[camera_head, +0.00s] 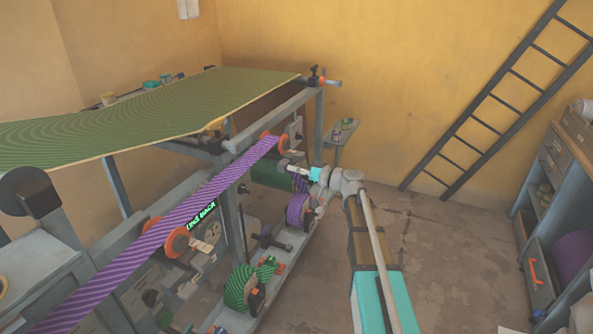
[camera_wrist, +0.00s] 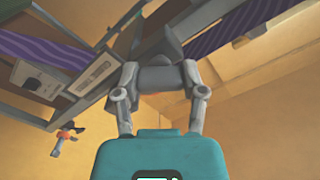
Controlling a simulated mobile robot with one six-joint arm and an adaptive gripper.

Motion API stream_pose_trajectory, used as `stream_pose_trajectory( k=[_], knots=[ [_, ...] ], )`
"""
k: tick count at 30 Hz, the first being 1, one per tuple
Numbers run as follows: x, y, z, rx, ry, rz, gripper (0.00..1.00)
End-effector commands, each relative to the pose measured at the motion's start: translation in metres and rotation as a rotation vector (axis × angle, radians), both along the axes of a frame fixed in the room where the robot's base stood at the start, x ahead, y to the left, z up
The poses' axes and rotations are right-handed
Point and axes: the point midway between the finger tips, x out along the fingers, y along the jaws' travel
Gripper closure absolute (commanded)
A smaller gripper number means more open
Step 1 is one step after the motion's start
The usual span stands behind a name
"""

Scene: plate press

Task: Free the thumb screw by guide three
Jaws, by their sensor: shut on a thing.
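My gripper (camera_wrist: 158,78) has both fingers closed on a grey, rounded knob-like part (camera_wrist: 160,80) below the machine frame in the wrist view. This looks like the thumb screw, but the fingers cover its ends and I cannot see its thread. In the head view my gripper (camera_head: 286,166) reaches left from the arm to the machine's right side, just below an orange-flanged guide (camera_head: 271,141). Another orange-flanged guide (camera_head: 176,241) with a white tag sits nearer and lower left. No guide number is legible, so I cannot tell which is guide three.
A purple striped web (camera_head: 150,238) runs diagonally across the machine. Purple (camera_head: 298,211) and green (camera_head: 238,288) rolls stand below on a grey rail. A green striped sheet (camera_head: 140,110) lies on top. The floor (camera_head: 440,260) at right is clear; a ladder (camera_head: 480,105) leans behind.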

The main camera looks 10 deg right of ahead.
Motion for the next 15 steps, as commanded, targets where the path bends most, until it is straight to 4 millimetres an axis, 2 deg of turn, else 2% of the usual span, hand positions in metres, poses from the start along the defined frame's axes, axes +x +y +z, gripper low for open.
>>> stream_pose_trajectory(
  k=[5, 6, 10, 11, 15],
  knots=[
    [-0.0032, 0.0013, -0.0019, -0.007, 0.002, 0.006, 0.94],
    [-0.0031, 0.0013, -0.0018, -0.006, 0.003, 0.007, 0.39],
    [-0.0023, 0.0011, -0.0014, -0.003, 0.003, 0.004, 0.15],
    [-0.0022, 0.0009, -0.0013, -0.003, 0.003, 0.004, 0.11],
    [-0.0014, 0.0006, -0.0009, -0.002, 0.002, 0.003, 0.11]
  ],
)
